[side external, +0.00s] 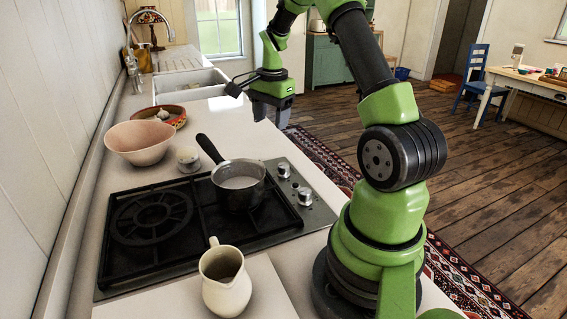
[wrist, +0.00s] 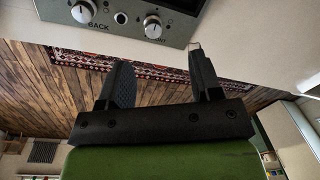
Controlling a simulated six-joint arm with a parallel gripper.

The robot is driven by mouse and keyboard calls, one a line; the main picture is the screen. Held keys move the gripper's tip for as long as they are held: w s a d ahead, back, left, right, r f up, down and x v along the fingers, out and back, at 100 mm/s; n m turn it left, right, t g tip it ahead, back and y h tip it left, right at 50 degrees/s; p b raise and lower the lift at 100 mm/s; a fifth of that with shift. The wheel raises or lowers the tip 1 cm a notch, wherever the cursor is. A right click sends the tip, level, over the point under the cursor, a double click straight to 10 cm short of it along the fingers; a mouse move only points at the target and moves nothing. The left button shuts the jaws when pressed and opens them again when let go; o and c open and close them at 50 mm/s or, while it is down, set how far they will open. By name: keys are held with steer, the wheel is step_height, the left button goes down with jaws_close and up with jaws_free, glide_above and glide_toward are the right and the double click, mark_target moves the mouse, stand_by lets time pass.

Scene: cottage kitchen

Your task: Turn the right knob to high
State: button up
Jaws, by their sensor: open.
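Two silver knobs sit on the hob's steel control strip. In the wrist view, the right knob (wrist: 153,27) has a partly hidden label below it. The left knob (wrist: 82,10) is labelled BACK. In the side view, the right knob appears to be the farther one (side external: 284,170), with the left knob (side external: 305,197) nearer the camera. My gripper (side external: 271,106) is open and empty, above and beyond the hob's far end, apart from both knobs. Its fingers (wrist: 162,80) show apart in the wrist view.
A saucepan (side external: 239,189) stands on the hob (side external: 150,255) near the knobs, its handle pointing back. A cream jug (side external: 225,278) stands in front. A pink bowl (side external: 139,142), a small jar (side external: 188,159) and a dish (side external: 172,118) stand behind. The counter beyond the knobs is clear.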

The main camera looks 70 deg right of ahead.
steer(key=m, duration=0.2)
glide_above(283, 165)
step_height(283, 165, down, 5)
steer(key=shift+g, duration=0.3)
step_height(283, 165, down, 10)
steer(key=shift+d+r, duration=0.1)
steer(key=shift+r, duration=0.1)
steer(key=c, duration=0.9)
